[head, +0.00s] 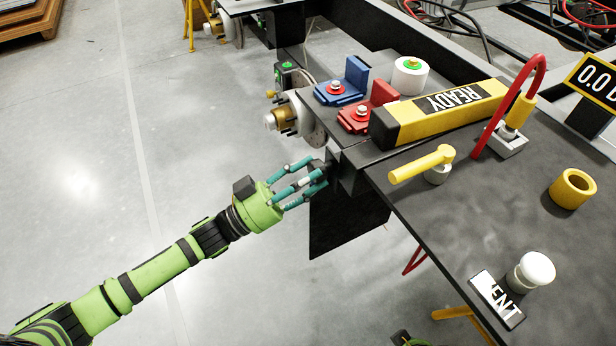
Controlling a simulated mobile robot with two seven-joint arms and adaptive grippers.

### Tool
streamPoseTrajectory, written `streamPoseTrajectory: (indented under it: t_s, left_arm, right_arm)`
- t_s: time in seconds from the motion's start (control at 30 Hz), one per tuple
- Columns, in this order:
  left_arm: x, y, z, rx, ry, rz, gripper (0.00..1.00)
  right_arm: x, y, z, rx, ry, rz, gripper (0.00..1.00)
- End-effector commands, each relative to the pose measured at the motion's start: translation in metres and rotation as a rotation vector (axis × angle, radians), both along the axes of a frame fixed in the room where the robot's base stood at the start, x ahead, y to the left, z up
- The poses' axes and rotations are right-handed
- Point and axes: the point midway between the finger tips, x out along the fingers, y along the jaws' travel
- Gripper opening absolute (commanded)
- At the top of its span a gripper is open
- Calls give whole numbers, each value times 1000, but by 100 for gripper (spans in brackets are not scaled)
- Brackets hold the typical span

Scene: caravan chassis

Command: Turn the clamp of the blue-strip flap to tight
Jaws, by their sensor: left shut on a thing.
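My left gripper (318,176) has its teal fingers closed on a small dark part at the near-left edge of the black deck. The fingers hide most of that part, so I cannot tell if it is the clamp or which way it is turned. A black flap-like panel (345,228) hangs below the deck edge beside the gripper. I see no blue strip on its visible face.
The black deck (450,215) carries a blue bracket (355,75), a red bracket (382,94), a yellow READY bar (420,119), a yellow lever (422,164), a red hose (494,113), a yellow ring (572,189) and a white knob (535,270). Grey floor at left is clear.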

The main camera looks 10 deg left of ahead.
Motion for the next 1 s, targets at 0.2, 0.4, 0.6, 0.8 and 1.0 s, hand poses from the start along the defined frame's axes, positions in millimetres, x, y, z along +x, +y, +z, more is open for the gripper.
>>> streamPoseTrajectory:
  t_s: [0.2,0.4,0.6,0.8,1.0]
  left_arm:
    - [4,3,7,53,-92,6,11]
    - [4,3,7,76,-127,4,11]
    - [4,2,8,80,-135,5,11]
    - [4,2,8,80,-134,4,11]
    - [3,2,7,82,-132,3,64]
  right_arm:
    - [2,-1,5,0,-9,0,49]
    - [2,-1,6,-2,-6,-1,49]
    - [3,-2,7,-3,-7,-1,49]
    - [4,-2,7,-2,-10,-1,49]
    - [5,-2,8,-2,-14,-1,49]
